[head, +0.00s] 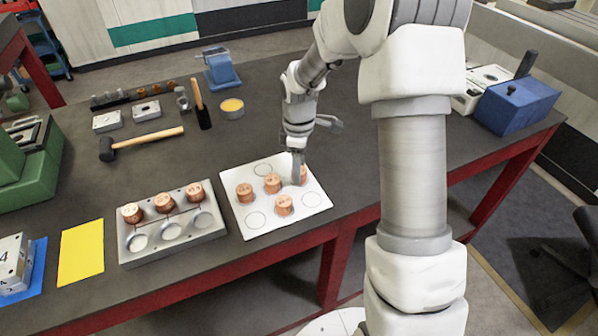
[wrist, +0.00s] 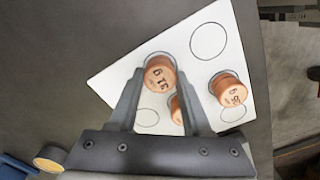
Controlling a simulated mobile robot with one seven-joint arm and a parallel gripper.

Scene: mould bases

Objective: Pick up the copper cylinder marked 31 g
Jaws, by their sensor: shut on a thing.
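The copper cylinder marked 31 g (wrist: 160,75) is between my gripper's fingertips (wrist: 160,78) in the wrist view, its marked top facing the camera. In the head view the gripper (head: 299,168) points down at the right part of the white sheet (head: 244,173), and the held cylinder (head: 304,175) is partly hidden behind a finger. I cannot tell whether it touches the sheet. Other copper cylinders stand on the sheet (head: 245,193), near its middle (head: 272,184) and front (head: 284,205). In the wrist view, one cylinder (wrist: 229,89) is to the right and another (wrist: 177,110) is partly hidden by a finger.
A grey mould block (head: 172,250) with three copper cylinders along its back row stands left of the sheet. A yellow sheet (head: 81,253), a mallet (head: 140,142), a brush (head: 201,105) and a round tin (head: 232,108) lie on the table. A blue box (head: 515,107) stands far right.

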